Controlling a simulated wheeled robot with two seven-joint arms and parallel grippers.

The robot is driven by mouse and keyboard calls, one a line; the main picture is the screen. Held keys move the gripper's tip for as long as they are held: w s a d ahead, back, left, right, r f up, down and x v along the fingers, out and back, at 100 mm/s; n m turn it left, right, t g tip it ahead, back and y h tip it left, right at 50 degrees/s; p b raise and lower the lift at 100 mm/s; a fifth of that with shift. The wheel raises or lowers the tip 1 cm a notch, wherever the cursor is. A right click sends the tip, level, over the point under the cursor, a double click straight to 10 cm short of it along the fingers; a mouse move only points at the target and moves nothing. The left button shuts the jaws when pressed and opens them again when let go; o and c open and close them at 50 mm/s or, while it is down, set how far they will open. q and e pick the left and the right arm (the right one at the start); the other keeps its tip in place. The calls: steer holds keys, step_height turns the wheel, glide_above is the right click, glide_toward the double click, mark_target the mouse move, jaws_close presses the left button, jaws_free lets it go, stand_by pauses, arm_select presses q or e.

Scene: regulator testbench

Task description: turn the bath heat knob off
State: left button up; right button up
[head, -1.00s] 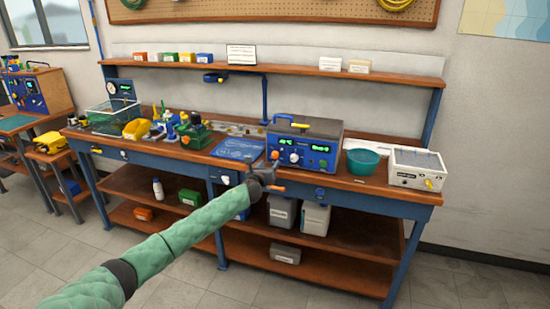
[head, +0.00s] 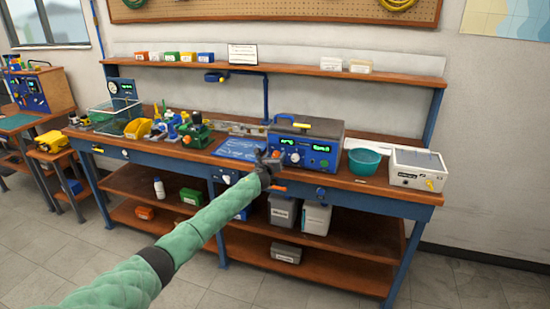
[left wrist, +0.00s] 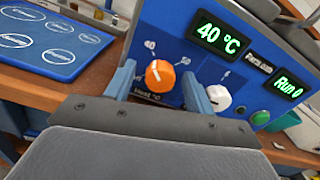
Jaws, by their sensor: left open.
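The orange knob (left wrist: 160,76) is on the blue front panel of the bath unit, with a dial scale around it; a white pointer mark shows on its face. The bath unit (head: 322,134) is a grey-topped box with a blue front on the bench. Its green display (left wrist: 220,38) reads 40 °C. My left gripper (head: 268,158) is at the left part of that front. In the left wrist view its blue fingers (left wrist: 159,80) are open, one on each side of the orange knob; I cannot tell whether they touch it. My right gripper is not in view.
A white knob (left wrist: 219,97) sits close to the right finger, and a green button (left wrist: 261,117) lies further right. A blue mat (head: 238,148) lies left of the unit. A teal bowl (head: 364,160) and a white box (head: 418,166) stand to its right.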

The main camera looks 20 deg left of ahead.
arm_select(q)
steer(key=c, duration=1)
steer(key=shift+n, duration=0.3)
